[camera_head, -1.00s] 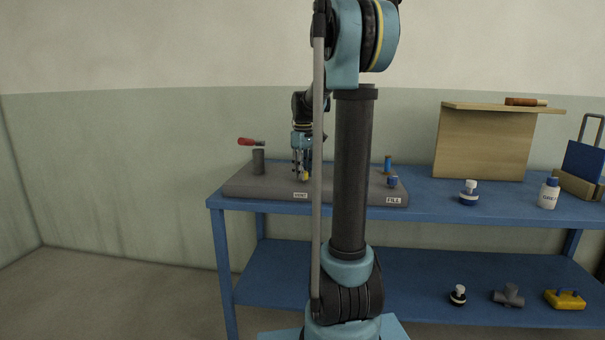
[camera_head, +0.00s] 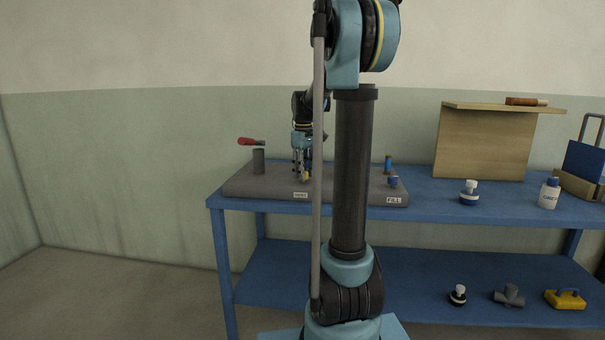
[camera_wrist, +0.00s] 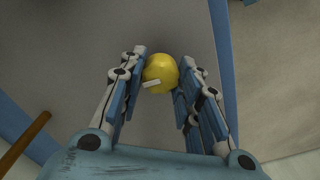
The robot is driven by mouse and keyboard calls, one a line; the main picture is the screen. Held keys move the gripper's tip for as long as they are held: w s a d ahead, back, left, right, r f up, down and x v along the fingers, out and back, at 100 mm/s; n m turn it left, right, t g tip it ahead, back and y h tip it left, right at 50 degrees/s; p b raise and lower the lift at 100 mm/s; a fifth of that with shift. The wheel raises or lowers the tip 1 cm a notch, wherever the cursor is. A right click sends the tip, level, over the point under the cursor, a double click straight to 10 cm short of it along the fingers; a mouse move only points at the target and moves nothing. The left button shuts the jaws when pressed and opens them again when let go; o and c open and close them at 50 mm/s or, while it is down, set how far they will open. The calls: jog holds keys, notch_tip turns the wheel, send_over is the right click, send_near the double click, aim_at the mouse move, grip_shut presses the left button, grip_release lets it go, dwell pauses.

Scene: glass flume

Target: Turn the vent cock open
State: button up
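The vent cock is a round yellow knob (camera_wrist: 161,70) with a short white mark on its face, seen near the top middle of the wrist view. In the head view only a small bit of yellow (camera_head: 306,177) shows under my gripper, above the VENT label (camera_head: 300,195) on the grey base block (camera_head: 245,185). My gripper (camera_wrist: 160,78) points down over the knob. The knob's stem is hidden.
A grey post with a red handle (camera_head: 250,142) stands at the block's left. A blue fitting (camera_head: 393,181) and a FILL label (camera_head: 394,200) are at its right end. A wooden stand, bottle and stopper are farther right on the blue bench (camera_head: 430,205).

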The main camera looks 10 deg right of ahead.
notch_tip(320, 180, up, 12)
jog(key=shift+f, duration=0.1)
dwell(0.4)
notch_tip(320, 180, up, 6)
jog(key=m, duration=0.6)
notch_tip(320, 180, down, 18)
jog(key=shift+r, duration=0.15)
dwell(0.4)
jog(key=c, duration=1)
jog(key=shift+c, duration=0.2)
